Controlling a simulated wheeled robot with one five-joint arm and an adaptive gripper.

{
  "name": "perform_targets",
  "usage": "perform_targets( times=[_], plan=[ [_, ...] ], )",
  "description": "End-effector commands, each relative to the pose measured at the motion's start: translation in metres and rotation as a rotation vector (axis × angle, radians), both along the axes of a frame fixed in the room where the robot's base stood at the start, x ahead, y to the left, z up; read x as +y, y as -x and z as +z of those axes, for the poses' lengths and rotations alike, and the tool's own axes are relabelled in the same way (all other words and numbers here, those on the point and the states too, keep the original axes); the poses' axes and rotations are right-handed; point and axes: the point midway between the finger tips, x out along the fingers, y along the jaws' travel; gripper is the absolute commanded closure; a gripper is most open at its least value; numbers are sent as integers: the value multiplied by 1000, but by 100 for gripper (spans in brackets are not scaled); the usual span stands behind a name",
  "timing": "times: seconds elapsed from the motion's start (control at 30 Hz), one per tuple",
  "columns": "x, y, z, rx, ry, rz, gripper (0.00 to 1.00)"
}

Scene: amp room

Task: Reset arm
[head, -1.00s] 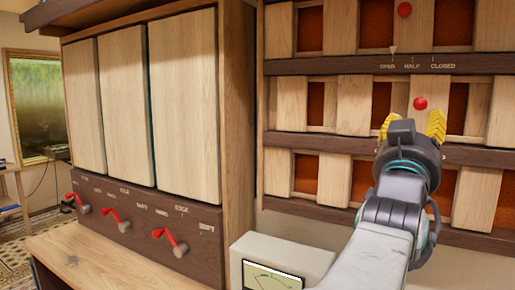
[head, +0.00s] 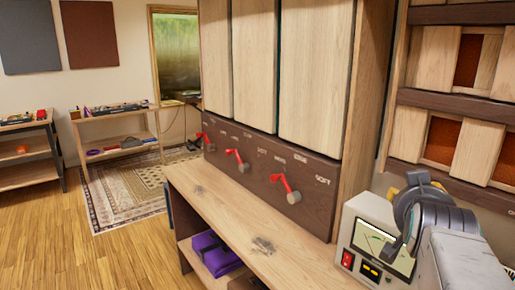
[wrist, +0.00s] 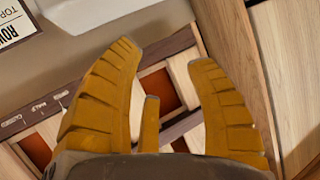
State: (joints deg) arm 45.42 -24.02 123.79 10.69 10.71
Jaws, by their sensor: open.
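In the head view my arm is at the lower right, in front of the slatted wall panel (head: 440,140). Only a bit of yellow finger shows there, as my wrist hides most of the gripper. In the wrist view the panel's wooden slats and rust-red openings lie beyond the fingers, apart from them.
A wooden cabinet (head: 318,75) with several red levers stands on a bench (head: 215,205). A white meter box (head: 372,232) with a red switch stands close to my arm. Wooden floor (head: 90,260) is free at left.

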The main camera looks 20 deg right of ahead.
Motion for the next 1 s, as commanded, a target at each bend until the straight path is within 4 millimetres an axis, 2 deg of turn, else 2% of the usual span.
perform_targets(
  times=[0.03,0.1,0.23,0.37,0.5,0.7,0.87,0.9,1.0],
  plan=[
    [21,-10,-19,53,-34,63,50],
    [48,-18,-46,133,-81,142,50],
    [103,-22,-94,295,-156,296,50],
    [158,-11,-139,474,-214,458,50],
    [208,15,-177,663,-251,619,50],
    [251,57,-212,877,-269,785,50],
    [273,92,-231,1031,-268,895,50],
    [271,90,-215,1017,-267,886,50],
    [270,89,-198,1004,-265,881,50]
  ],
)
